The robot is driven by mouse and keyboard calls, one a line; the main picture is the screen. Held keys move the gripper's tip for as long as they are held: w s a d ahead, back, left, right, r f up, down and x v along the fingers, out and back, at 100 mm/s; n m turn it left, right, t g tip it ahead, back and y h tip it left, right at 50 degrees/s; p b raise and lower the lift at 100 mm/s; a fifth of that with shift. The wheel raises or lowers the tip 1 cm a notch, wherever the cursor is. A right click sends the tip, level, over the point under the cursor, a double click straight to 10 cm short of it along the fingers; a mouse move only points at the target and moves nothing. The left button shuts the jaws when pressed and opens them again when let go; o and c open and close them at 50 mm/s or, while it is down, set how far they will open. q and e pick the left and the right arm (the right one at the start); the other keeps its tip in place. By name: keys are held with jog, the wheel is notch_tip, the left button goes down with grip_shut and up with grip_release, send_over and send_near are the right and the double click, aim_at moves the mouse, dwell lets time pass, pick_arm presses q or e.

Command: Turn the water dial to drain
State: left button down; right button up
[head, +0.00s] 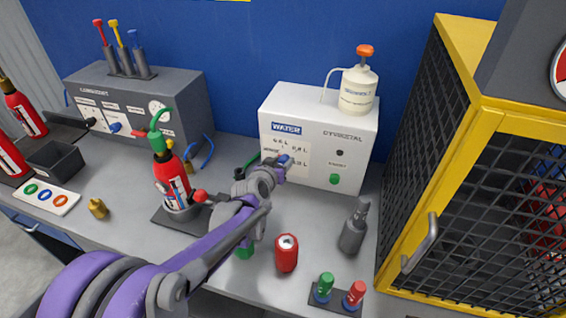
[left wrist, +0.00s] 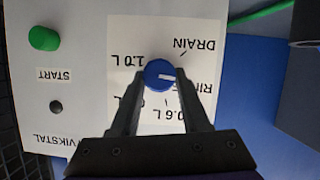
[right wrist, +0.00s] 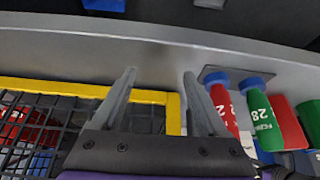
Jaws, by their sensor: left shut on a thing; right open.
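The white water unit (head: 349,150) stands against the blue wall in the head view, with a "WATER" label on its front. Its blue dial (left wrist: 158,73) shows in the left wrist view, where the panel appears upside down. The dial's white mark points right in that picture, toward the partly hidden "RIN" label. The "DRAIN" label (left wrist: 195,42) lies up and right of the dial. My left gripper (left wrist: 160,88) is shut on the dial, a finger on each side; the head view shows it at the panel (head: 282,164). My right gripper (right wrist: 160,88) is open and empty.
A green start button (head: 334,179) sits right of the dial. A white pump bottle (head: 357,91) stands on the unit. A red can (head: 286,253) and a grey bottle (head: 354,228) stand on the bench in front. A yellow mesh cage (head: 408,190) closes off the right side.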

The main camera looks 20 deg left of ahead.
aim_at(287, 132)
pick_arm(q)
jog(key=n+h+p, duration=0.2)
jog(key=shift+a+n, duration=0.25)
jog(key=shift+n, duration=0.15)
pick_arm(e)
jog(key=r, duration=0.1)
jog(key=w+r, duration=0.1)
jog(key=shift+r, duration=0.35)
pick_arm(q)
jog(key=shift+a+f+n+h, duration=0.1)
jog(key=shift+n+h, duration=0.4)
jog(key=shift+n, duration=0.3)
pick_arm(e)
jog(key=shift+r, duration=0.25)
pick_arm(q)
jog(key=shift+f+n+t+h, duration=0.1)
jog(key=shift+n+t+h, duration=0.2)
jog(key=shift+n+h, duration=0.35)
jog(key=shift+n, duration=0.25)
jog(key=shift+c, duration=1.9)
grip_release()
notch_tip(287, 132, up, 10)
jog(key=shift+p, duration=0.75)
pick_arm(e)
jog(key=shift+w+r, duration=0.25)
jog(key=shift+r, duration=0.25)
jog(key=shift+w+r, duration=0.2)
jog(key=shift+r, duration=0.25)
